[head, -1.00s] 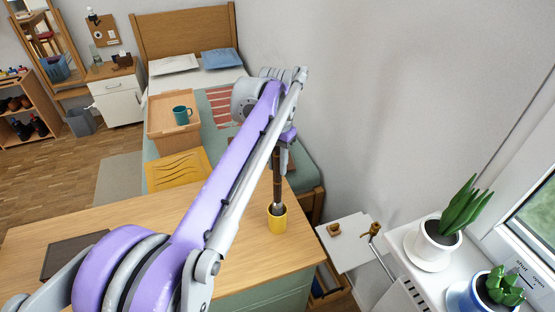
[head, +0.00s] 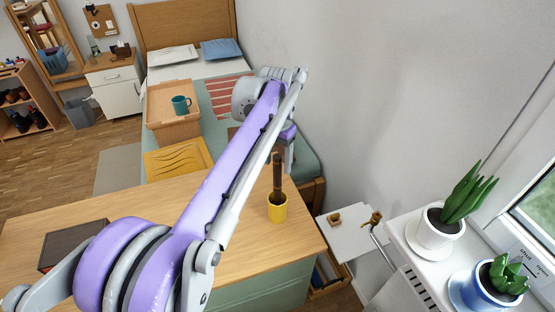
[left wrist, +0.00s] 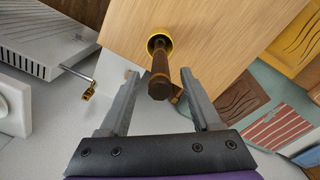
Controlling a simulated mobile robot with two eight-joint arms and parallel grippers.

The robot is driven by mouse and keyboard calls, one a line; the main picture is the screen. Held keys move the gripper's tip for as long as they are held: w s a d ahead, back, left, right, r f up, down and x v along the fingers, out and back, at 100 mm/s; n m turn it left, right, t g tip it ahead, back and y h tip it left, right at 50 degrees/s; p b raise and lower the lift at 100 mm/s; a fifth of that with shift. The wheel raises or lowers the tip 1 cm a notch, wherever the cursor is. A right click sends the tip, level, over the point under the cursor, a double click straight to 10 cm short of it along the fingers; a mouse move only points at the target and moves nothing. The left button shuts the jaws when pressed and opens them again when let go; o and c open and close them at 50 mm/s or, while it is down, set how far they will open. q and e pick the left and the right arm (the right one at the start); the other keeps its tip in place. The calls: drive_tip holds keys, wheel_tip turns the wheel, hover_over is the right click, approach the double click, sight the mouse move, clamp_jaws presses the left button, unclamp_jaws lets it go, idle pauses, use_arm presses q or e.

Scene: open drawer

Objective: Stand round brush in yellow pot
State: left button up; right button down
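The yellow pot (head: 277,211) stands on the wooden table near its right edge. The round brush (head: 277,172) is in the pot, close to upright, its dark brown handle sticking up and its lower end hidden inside. In the left wrist view the brush handle (left wrist: 159,82) points toward the camera, with the yellow pot (left wrist: 160,39) beyond it. My left gripper (left wrist: 159,74) is open, its two grey fingers apart on either side of the handle with gaps. In the head view it shows partly behind my arm, above the brush. My right gripper is not in view.
The wooden table (head: 130,200) is mostly clear, with a dark flat box (head: 70,242) at left. A white shelf (head: 358,240) with small items and a windowsill with potted plants (head: 437,229) lie to the right. A bed with a crate (head: 172,137) is behind.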

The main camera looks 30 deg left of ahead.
use_arm(q)
wheel_tip(320, 180, up, 11)
drive_tip(key=shift+f+p, duration=0.1)
drive_tip(key=shift+p, duration=0.7)
idle(0.7)
drive_tip(key=shift+s+d, duration=0.25)
drive_tip(key=shift+d, duration=0.05)
drive_tip(key=s+d+f+t+p, duration=0.2)
drive_tip(key=s+d+f, duration=0.3)
drive_tip(key=s+f, duration=0.4)
drive_tip(key=s+d+f+t+p, duration=0.2)
drive_tip(key=s+d+f+t, duration=0.1)
drive_tip(key=s+f, duration=0.6)
drive_tip(key=s+d, duration=0.1)
drive_tip(key=s, duration=0.1)
drive_tip(key=shift+s+d+f+n, duration=0.25)
drive_tip(key=shift+s+d+n, duration=0.15)
